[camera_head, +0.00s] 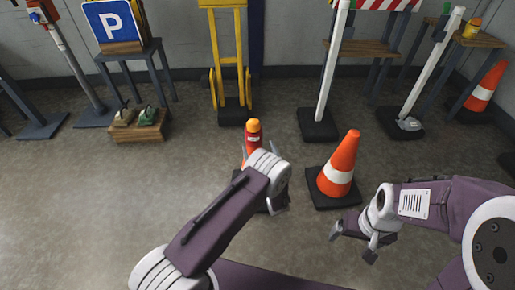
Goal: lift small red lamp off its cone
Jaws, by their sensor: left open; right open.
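The small red lamp (253,138), with an orange top and a pale mark on its red body, stands upright on top of a cone. That cone is mostly hidden behind my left arm; bits of its dark base show beside the wrist. My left gripper (258,150) is open at the lamp, with grey finger parts showing on both sides of its lower body. Whether the fingers touch the lamp cannot be told. My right gripper (352,243) is open and empty, low over the floor to the right.
An orange cone with a white band (338,170) stands right of the lamp, close to my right gripper. Behind are a yellow hand truck (228,60), white posts on dark bases (318,125) and a wooden block with shoe-like items (139,127). Floor at left is clear.

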